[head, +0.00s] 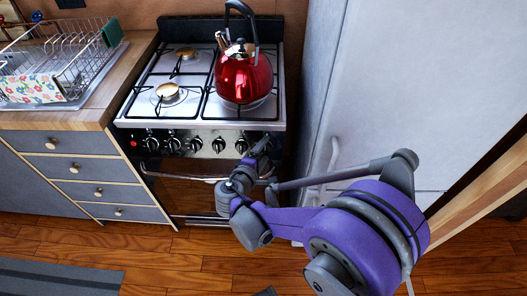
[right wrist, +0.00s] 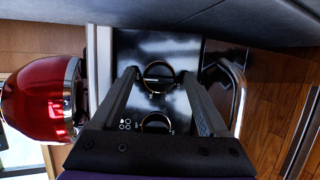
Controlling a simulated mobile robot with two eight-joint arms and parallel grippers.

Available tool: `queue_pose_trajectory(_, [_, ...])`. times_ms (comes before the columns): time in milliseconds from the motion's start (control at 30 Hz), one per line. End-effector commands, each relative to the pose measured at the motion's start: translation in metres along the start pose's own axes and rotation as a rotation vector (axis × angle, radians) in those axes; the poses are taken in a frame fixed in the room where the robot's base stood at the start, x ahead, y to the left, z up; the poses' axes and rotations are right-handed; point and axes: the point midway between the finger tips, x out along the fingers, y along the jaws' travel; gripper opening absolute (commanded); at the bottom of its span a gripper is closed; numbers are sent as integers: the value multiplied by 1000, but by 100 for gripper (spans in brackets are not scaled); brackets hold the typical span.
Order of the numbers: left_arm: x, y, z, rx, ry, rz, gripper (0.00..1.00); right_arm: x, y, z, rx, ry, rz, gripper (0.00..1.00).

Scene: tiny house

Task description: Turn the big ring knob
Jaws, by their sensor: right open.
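The stove's front panel (head: 205,136) carries a row of dark round knobs, among them one in the head view (head: 218,145). My right gripper (head: 262,146) is in front of the right part of this row and hides some of the panel. In the right wrist view my right gripper (right wrist: 160,74) is open, its two fingers on either side of a dark knob with an orange-gold rim (right wrist: 151,80). I cannot tell whether they touch it. A second rimmed knob (right wrist: 155,123) is nearer the gripper's base, with small white marks beside it. My left gripper is not in view.
A red kettle (head: 243,78) stands on the stove top above the panel. The oven door handle (head: 190,178) runs below the knobs. The fridge (head: 395,90) is close on the right. A dish rack (head: 75,62) and drawers are on the left.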

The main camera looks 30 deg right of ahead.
Motion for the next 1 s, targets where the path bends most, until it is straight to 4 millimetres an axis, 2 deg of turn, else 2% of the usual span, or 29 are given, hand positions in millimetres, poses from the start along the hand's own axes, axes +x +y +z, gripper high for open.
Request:
queue_pose_trajectory(133, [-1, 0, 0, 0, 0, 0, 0, -3, 0, 0, -1, 1, 0, 77])
queue_pose_trajectory(233, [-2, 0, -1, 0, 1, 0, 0, -14, 1, -1, -1, 3, 0, 77])
queue_pose_trajectory(500, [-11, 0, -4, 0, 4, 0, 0, -69, 1, -1, -1, 6, 0, 77])
queue_pose_trajectory(700, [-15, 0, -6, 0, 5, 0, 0, -99, 1, -1, -1, 3, 0, 77])
queue_pose_trajectory(833, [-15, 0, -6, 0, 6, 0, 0, -107, 0, 0, -1, 1, 0, 77])
queue_pose_trajectory(1000, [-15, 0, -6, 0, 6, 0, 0, -108, 0, 0, 0, 0, 0, 77])
